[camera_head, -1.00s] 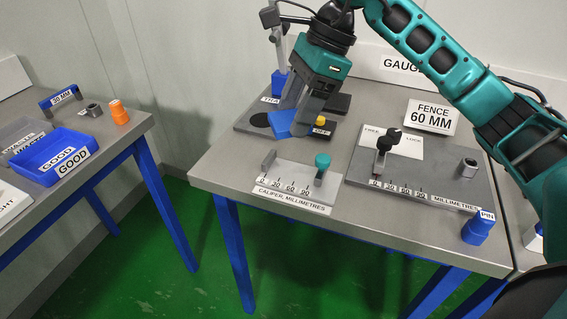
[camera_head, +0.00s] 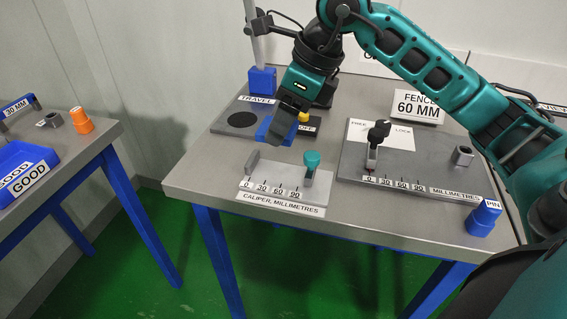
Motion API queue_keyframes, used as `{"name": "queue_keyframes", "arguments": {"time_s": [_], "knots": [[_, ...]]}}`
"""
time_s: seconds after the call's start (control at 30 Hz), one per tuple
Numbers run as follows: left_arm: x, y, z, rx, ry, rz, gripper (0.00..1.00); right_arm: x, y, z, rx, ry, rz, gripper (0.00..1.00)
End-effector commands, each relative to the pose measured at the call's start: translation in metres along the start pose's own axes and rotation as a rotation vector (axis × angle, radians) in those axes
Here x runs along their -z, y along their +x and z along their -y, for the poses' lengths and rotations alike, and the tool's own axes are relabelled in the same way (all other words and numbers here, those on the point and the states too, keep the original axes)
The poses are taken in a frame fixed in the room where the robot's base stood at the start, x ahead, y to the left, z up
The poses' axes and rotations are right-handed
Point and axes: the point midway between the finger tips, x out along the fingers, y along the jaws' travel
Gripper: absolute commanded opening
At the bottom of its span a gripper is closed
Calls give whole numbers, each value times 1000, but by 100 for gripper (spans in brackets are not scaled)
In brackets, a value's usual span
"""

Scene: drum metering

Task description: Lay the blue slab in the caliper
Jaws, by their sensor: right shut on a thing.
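The blue slab (camera_head: 263,130) is in my right gripper (camera_head: 279,130), whose fingers are shut on it and hide its middle. They are just behind the caliper, over the front of the dark travel plate. I cannot tell whether the slab touches the plate. The caliper (camera_head: 268,177) is a light grey plate with a scale marked 0, 30, 60, 90. A grey jaw stands at its left and a teal-knobbed jaw (camera_head: 311,162) at its right. The gap between them looks empty. My left gripper is not in view.
The fence plate (camera_head: 420,168) with a black-knobbed lever stands right of the caliper. A blue pin block (camera_head: 482,217) is at the front right corner. A blue post base (camera_head: 262,80) and a yellow knob (camera_head: 304,117) stand behind. A blue GOOD bin (camera_head: 27,165) is on the left table.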

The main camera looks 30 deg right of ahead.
Motion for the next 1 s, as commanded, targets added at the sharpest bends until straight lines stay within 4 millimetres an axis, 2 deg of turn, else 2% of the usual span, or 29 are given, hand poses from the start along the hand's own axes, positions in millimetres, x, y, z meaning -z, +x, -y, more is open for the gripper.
{"name": "queue_keyframes", "arguments": {"time_s": [0.03,0.1,0.33,0.53,1.0], "knots": [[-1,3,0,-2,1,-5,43,6,14,0,-3,1,-3,32],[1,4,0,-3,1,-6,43,11,25,0,-2,-1,-2,32],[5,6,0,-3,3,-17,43,18,43,0,-1,-1,0,32],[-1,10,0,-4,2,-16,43,30,71,0,-2,-1,0,32],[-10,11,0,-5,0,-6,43,33,81,0,0,-2,1,32]]}}
